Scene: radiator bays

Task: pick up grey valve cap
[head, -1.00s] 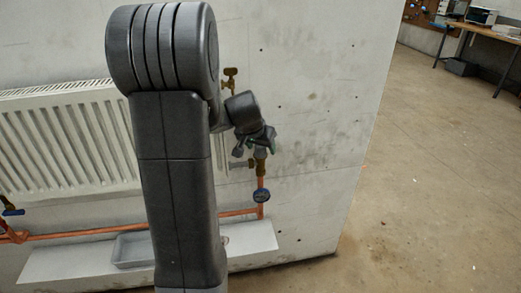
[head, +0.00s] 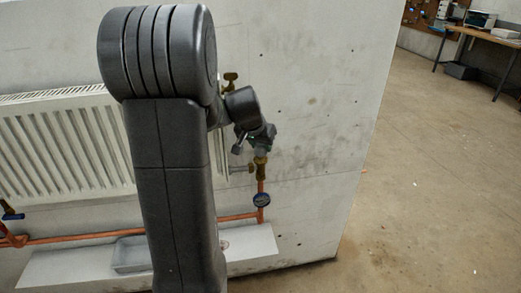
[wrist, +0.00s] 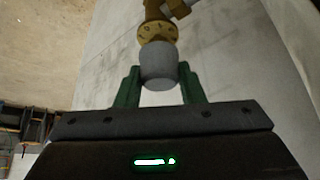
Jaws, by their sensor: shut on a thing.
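The grey valve cap (wrist: 158,65) is a short, rounded cylinder in the wrist view. It sits between the green fingers of my gripper (wrist: 160,88), which is shut on it from both sides. The cap is against a brass valve body with a marked ring (wrist: 157,31). In the head view my gripper (head: 258,143) is at the brass valve (head: 260,168) on top of the copper pipe. The cap cannot be made out there, as the gripper covers it.
A white radiator (head: 65,150) hangs on the wall at left. A grey tray (head: 130,255) stands on the pale ledge (head: 70,268). The floor at right is open.

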